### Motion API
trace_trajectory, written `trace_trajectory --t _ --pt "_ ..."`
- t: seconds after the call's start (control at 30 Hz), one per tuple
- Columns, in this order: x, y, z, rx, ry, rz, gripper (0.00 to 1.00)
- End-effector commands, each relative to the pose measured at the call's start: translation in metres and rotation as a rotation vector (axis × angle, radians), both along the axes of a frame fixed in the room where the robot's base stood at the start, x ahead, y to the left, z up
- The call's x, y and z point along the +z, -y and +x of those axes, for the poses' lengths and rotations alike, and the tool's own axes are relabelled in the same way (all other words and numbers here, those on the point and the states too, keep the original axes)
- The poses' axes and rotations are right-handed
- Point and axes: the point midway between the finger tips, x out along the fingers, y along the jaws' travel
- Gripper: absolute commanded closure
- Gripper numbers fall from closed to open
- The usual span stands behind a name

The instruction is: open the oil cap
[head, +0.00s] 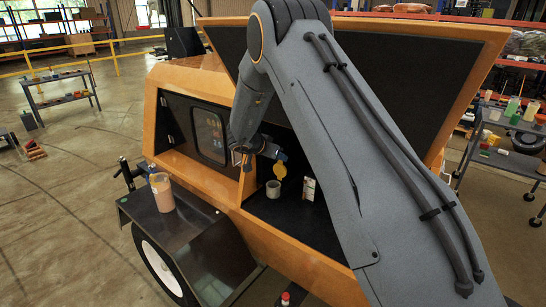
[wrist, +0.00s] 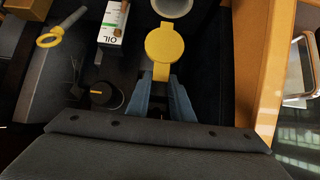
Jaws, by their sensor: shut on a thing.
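A yellow round cap (wrist: 164,44) with a flat stem is in the wrist view. My gripper (wrist: 162,82), with blue fingers, is shut on the stem. In the head view the yellow cap (head: 280,169) hangs at the tip of my gripper (head: 279,156), inside the orange machine's open bay. It appears above the dark bay floor and close to a grey cup-like opening (head: 273,190). The round rim of this opening (wrist: 172,4) also shows at the top of the wrist view. Whether the cap still touches anything is unclear.
A white and green oil carton (wrist: 112,24) stands left of the cap. A dark round knob (wrist: 103,94) and a yellow ring handle (wrist: 48,37) are further left. An orange wall (wrist: 262,65) bounds the right. A container (head: 162,192) stands on the fender outside.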

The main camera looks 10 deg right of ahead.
Motion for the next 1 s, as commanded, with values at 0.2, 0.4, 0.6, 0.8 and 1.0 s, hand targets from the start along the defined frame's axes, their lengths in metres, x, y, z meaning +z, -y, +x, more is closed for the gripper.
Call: trace_trajectory --t 0.2,0.4,0.6,0.8,1.0 --pt "0.006 0.006 0.004 -0.004 0.009 -0.002 1.00" --pt "0.006 0.006 0.004 -0.005 0.009 -0.002 0.73" --pt "0.004 0.001 0.003 0.001 0.005 0.000 0.61" --pt "0.003 -0.002 0.002 0.003 0.003 0.001 0.61" --pt "0.016 -0.015 -0.008 0.005 0.004 0.002 0.61"
